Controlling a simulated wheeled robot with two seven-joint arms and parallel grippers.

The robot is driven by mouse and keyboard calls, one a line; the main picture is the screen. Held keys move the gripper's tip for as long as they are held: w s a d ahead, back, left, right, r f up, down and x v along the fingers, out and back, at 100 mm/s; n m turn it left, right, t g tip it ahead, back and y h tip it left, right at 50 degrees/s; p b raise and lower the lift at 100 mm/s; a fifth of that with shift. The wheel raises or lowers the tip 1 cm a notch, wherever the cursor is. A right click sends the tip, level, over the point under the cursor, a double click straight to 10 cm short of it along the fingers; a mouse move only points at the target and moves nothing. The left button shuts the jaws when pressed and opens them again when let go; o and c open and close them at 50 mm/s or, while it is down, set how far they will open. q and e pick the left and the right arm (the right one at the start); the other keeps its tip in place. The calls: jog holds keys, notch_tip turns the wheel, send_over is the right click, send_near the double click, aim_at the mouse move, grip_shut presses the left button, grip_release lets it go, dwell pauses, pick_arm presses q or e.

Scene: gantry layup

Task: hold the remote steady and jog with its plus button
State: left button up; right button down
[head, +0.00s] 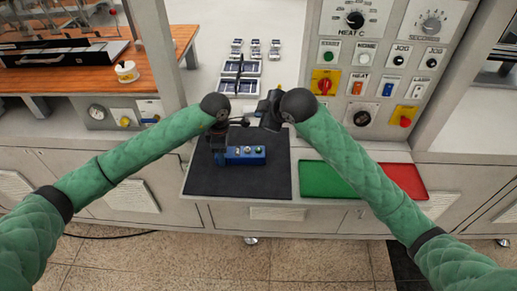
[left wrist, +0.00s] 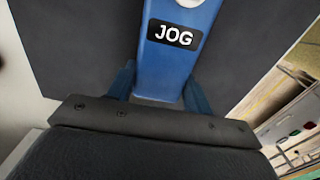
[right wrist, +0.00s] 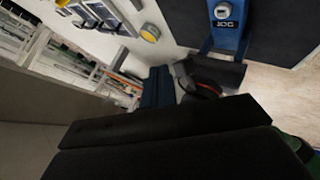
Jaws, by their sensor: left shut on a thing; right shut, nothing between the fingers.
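The blue remote (head: 245,156) is over the black mat (head: 265,185) in the head view, with small buttons on its top. Whether it touches the mat is unclear. My left gripper (head: 219,150) is shut on its left end. In the left wrist view the fingers hold both sides of the remote (left wrist: 160,70), beside its JOG label. My right gripper (head: 268,108) is shut and empty, behind and above the remote, apart from it. The right wrist view shows its closed fingers (right wrist: 158,88) and the remote (right wrist: 228,35) with a pale round button. I cannot make out a plus sign.
A green tray (head: 325,179) and a red tray (head: 408,181) lie right of the mat. A control panel (head: 375,75) with knobs and buttons stands at the back right. Several small dark-and-white pieces (head: 240,68) lie on the pale surface behind. A wooden table (head: 75,75) is at left.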

aim_at(261, 151)
jog(key=shift+s+f+g, duration=0.5)
jog(key=shift+s+f, duration=0.25)
jog(key=shift+s, duration=0.2)
jog(key=shift+f, duration=4.4)
jog(key=shift+f, duration=0.15)
jog(key=shift+f, duration=0.25)
jog(key=shift+f, duration=0.5)
jog(key=shift+r, duration=0.9)
